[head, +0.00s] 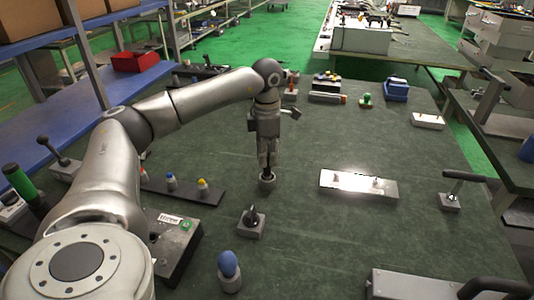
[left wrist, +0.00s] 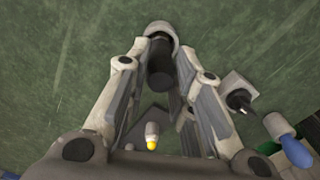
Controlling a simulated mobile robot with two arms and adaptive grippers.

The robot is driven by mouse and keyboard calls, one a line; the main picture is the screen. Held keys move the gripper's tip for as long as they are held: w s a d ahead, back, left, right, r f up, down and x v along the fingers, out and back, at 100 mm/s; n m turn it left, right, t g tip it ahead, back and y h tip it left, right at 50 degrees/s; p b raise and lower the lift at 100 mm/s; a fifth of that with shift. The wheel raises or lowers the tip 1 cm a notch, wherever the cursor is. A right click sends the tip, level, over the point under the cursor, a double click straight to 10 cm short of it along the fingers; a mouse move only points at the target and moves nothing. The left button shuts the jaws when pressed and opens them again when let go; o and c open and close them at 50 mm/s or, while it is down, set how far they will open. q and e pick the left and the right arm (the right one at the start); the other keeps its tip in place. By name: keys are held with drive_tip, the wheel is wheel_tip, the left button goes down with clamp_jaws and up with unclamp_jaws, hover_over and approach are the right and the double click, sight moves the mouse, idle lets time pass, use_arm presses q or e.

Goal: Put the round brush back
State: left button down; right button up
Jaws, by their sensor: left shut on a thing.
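My left gripper (head: 267,152) points down over the middle of the green table. It is shut on a dark cylindrical thing, which I take to be the round brush; in the left wrist view this dark brush (left wrist: 160,66) shows between the fingers. A small round grey holder (head: 267,182) stands directly below the fingertips. In the left wrist view the holder's pale rim (left wrist: 160,30) curves around the far end of the brush. The brush's end appears in or right at the holder; how deep it sits is hidden. My right gripper is not in view.
A square grey block with a black knob (head: 251,222) stands close in front. A blue-topped piece (head: 229,268) is nearer. A dark strip with coloured caps (head: 180,188) lies left, a shiny metal plate (head: 358,186) right. The table between them is clear.

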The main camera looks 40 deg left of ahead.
use_arm(q)
drive_tip(key=c, duration=1.3)
unclamp_jaws()
drive_tip(key=shift+o, duration=0.2)
wheel_tip(320, 180, up, 12)
drive_tip(key=shift+r, duration=0.15)
